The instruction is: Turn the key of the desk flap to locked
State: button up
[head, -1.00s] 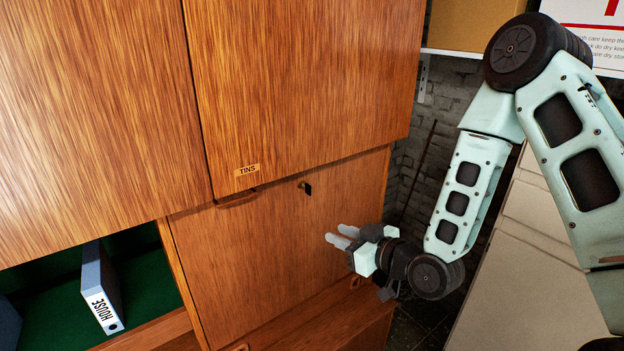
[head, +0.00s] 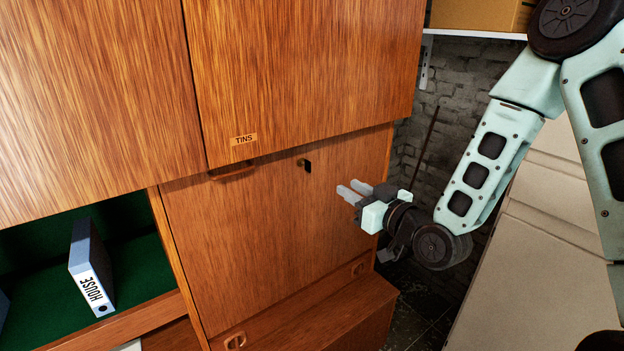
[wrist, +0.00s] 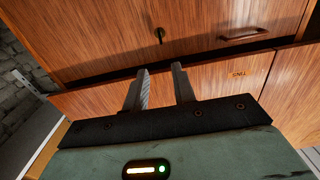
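The desk flap (head: 265,240) is a closed upright wooden panel below the cupboard door labelled TINS. Its key (head: 304,164) sits in the lock near the flap's top edge, with a dark tag or shadow beside it. The key's exact angle is too small to tell.
The TINS door (head: 310,75) lies above the flap. Drawers (head: 300,310) jut out below. A blue HOUSE binder (head: 90,265) stands in a green-lined compartment at left. A brick wall (head: 445,110) is at right.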

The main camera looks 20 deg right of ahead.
aim_at(306, 165)
jog(key=p+x, duration=0.4)
jog(key=x, duration=1.1)
jog(key=shift+s+a, duration=0.1)
jog(key=shift+a, duration=0.05)
grip_shut()
